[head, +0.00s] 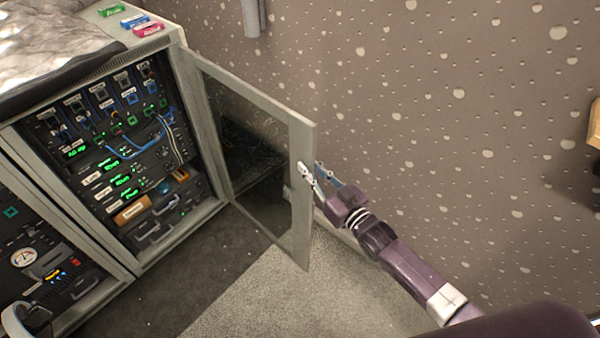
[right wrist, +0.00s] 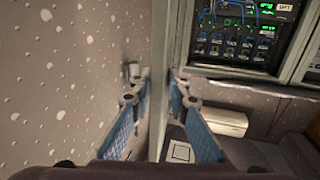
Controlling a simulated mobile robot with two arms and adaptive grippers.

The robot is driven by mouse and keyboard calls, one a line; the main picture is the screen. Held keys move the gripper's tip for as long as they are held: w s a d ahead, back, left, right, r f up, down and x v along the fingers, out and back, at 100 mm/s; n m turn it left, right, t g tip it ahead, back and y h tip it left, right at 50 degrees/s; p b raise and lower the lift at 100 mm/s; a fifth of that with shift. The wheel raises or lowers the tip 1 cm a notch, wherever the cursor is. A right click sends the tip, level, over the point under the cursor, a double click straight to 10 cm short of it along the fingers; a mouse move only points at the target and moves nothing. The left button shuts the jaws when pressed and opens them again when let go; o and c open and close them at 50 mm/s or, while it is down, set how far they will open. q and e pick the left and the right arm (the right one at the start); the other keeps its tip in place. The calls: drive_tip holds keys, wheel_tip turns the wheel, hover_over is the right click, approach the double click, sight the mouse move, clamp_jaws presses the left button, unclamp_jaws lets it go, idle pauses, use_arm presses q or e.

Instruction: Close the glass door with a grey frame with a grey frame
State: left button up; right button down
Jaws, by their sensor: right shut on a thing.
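The glass door with a grey frame (head: 305,185) stands wide open, swung out from the right side of the grey cabinet (head: 180,75). My right gripper (head: 313,176) is at the door's free edge, about halfway up. In the right wrist view the grey door frame (right wrist: 160,85) runs edge-on between the two blue-padded fingers of my right gripper (right wrist: 160,98), which is shut on it. One finger is on each side of the frame. My left gripper is not in view.
The cabinet holds equipment panels (head: 120,140) with cables and green displays. Small coloured blocks (head: 140,22) lie on its top. A speckled wall (head: 450,110) stands close behind the door. The grey floor (head: 290,300) before the door is clear.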

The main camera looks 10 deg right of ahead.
drive_tip(key=shift+m+t+h, duration=0.3)
drive_tip(key=shift+m+h, duration=0.2)
drive_tip(key=shift+h, duration=0.2)
drive_tip(key=shift+s+a+r+p, duration=0.1)
drive_tip(key=shift+s+a+p, duration=0.3)
drive_tip(key=shift+a, duration=0.4)
drive_tip(key=shift+s+a+f+p, duration=0.1)
drive_tip(key=shift+s+a+p, duration=0.25)
drive_tip(key=shift+s+a, duration=0.3)
drive_tip(key=shift+s+a+r+p, duration=0.1)
drive_tip(key=shift+s+a+p, duration=0.25)
drive_tip(key=shift+a, duration=0.55)
